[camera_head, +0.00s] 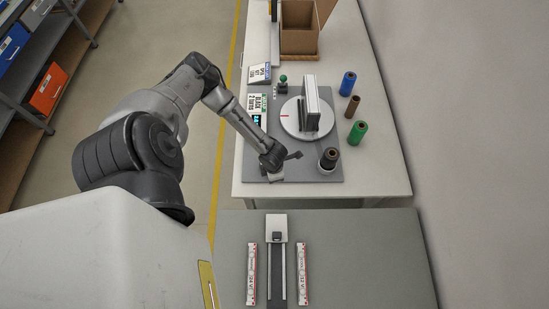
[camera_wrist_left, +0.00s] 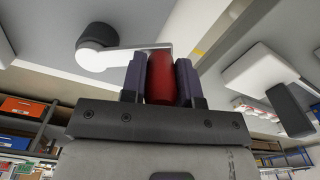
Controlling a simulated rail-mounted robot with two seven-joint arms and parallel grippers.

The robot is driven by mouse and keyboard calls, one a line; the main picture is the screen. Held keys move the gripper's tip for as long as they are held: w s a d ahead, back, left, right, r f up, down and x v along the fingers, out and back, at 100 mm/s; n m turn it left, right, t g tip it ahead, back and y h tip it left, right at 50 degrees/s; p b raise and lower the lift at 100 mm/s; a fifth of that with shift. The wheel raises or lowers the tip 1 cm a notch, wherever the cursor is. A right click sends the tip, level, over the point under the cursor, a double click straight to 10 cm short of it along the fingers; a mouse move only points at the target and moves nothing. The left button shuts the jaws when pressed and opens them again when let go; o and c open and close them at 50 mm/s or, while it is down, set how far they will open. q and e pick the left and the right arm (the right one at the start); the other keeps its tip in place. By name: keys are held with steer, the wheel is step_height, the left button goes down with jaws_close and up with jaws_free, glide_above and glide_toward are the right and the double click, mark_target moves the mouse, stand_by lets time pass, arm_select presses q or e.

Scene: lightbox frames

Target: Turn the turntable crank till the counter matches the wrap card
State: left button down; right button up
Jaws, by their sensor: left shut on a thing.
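The turntable (camera_head: 289,123) is a white disc with a red mark at its left edge, on a grey base plate (camera_head: 300,172). A tall white-and-dark item (camera_head: 312,104) stands on it. My left gripper (camera_head: 274,168) is at the plate's front left corner. In the left wrist view it is shut on the crank's red handle (camera_wrist_left: 160,78), which joins a white crank arm (camera_wrist_left: 125,53) and dark hub (camera_wrist_left: 97,36). The wrap card (camera_head: 257,102) seems to read "BLACK 2 TURNS". A small display with cyan digits, likely the counter (camera_head: 257,119), is just below; its number is unreadable.
A dark spool (camera_head: 328,158) stands at the plate's front right. Blue (camera_head: 348,83), brown (camera_head: 352,106) and green (camera_head: 357,132) spools stand to the right. An open cardboard box (camera_head: 300,41) is at the back. A grey table (camera_head: 370,255) with a slim device is nearer me.

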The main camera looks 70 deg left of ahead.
arm_select(q)
steer(key=c, duration=0.9)
jaws_free()
steer(key=shift+o, duration=0.2)
step_height(320, 180, up, 14)
steer(key=shift+b, duration=0.3)
steer(key=shift+f, duration=0.1)
